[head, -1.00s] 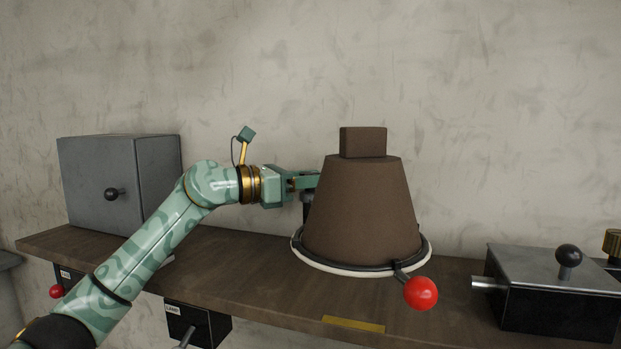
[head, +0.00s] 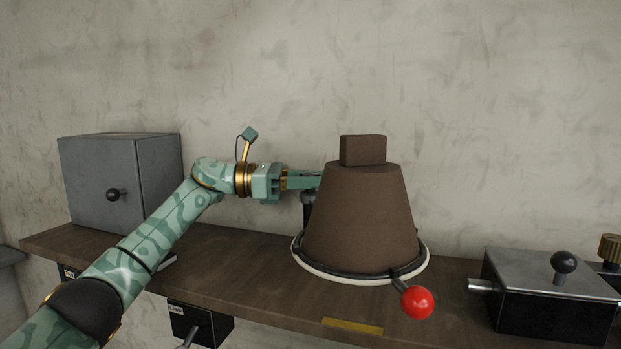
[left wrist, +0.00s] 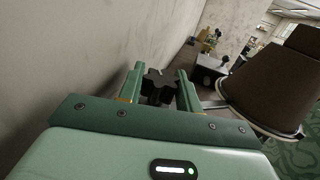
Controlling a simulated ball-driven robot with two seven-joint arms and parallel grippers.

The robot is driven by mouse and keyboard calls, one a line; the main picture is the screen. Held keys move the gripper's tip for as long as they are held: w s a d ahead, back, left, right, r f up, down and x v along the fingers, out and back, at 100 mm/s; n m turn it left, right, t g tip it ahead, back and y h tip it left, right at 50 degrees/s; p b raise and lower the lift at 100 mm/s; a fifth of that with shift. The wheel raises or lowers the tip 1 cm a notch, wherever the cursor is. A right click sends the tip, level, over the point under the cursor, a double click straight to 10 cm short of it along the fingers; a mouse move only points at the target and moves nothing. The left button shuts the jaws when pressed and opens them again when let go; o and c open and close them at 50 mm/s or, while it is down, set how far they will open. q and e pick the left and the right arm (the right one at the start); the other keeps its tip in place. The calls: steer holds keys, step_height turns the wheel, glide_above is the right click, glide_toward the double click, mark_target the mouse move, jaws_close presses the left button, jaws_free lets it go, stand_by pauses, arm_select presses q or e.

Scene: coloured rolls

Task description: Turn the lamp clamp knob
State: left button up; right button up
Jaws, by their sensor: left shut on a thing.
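The lamp has a brown tapered shade (head: 358,220) with a brown block on top and a red ball (head: 417,302) on a short black arm at its front rim. The shade also shows at the right of the left wrist view (left wrist: 275,85). My left gripper (head: 312,180) reaches in from the left, its fingertips at the shade's left edge and partly hidden by it. In the left wrist view, the black lobed clamp knob (left wrist: 158,83) sits between its fingers, which are shut on it. A dark post (head: 307,208) stands below the fingers. My right gripper is not in view.
A grey box (head: 108,185) with a black knob stands at the left of the wooden shelf (head: 245,265). A metal-topped black box (head: 550,300) with a ball lever stands at the right. The wall (head: 260,70) is close behind my gripper.

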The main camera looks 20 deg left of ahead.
arm_select(q)
steer(key=o, duration=0.7)
steer(key=b+v, duration=0.4)
steer(key=v, duration=0.8)
